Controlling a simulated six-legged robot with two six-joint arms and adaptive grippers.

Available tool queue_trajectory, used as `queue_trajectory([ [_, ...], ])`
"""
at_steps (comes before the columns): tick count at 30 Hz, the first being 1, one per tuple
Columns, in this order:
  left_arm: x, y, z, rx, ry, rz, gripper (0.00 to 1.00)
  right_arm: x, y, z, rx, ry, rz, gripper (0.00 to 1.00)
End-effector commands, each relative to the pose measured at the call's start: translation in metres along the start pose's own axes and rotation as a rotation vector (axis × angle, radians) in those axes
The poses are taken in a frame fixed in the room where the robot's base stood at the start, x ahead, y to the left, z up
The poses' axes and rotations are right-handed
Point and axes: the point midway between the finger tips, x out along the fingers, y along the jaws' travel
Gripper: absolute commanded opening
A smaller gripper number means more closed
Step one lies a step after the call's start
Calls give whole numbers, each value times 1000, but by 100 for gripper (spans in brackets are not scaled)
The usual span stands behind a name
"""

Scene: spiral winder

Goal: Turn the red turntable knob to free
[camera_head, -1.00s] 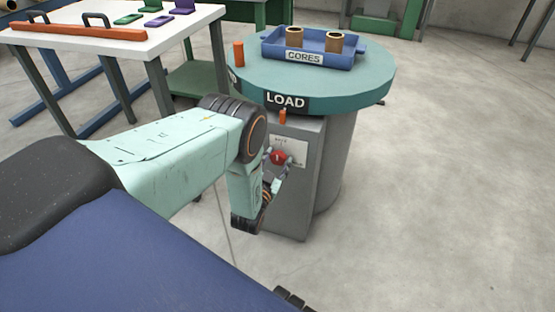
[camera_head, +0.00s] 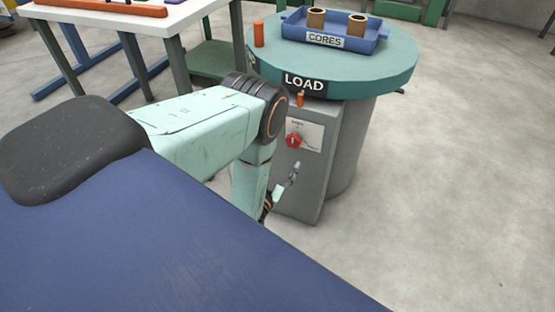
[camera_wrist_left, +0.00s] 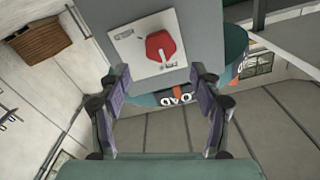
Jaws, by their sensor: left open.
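The red turntable knob (camera_head: 293,140) sits on a pale label plate (camera_head: 305,135) on the grey pedestal (camera_head: 310,185), under the turntable's LOAD sign. In the left wrist view the knob (camera_wrist_left: 160,46) shows large, with a small white mark on it. The plate's lettering is too small to read, so I cannot tell its setting. My left gripper (camera_head: 286,182) is below the knob and apart from it. In the left wrist view its open fingers (camera_wrist_left: 160,80) are spread with nothing between them. My right gripper is not in view.
The green turntable (camera_head: 400,65) overhangs the pedestal and carries a blue CORES tray (camera_head: 290,29) with two brown cores and an orange peg (camera_head: 259,34). A smaller orange peg (camera_head: 300,99) is just above the knob. A white table (camera_head: 185,15) stands at the left. Floor to the right is clear.

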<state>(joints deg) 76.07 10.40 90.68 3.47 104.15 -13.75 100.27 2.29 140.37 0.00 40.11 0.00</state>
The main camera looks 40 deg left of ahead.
Motion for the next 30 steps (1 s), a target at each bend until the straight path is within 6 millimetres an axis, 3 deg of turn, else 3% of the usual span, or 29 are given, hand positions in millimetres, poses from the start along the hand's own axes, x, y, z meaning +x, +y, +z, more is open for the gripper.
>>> queue_trajectory([
  [3,-18,0,1,0,-3,2,65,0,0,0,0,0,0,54],
  [9,-31,0,0,1,-1,0,65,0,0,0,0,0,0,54],
  [26,-31,0,0,-2,-2,0,65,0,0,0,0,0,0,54],
  [30,-34,5,20,-29,-93,22,65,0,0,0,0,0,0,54],
])
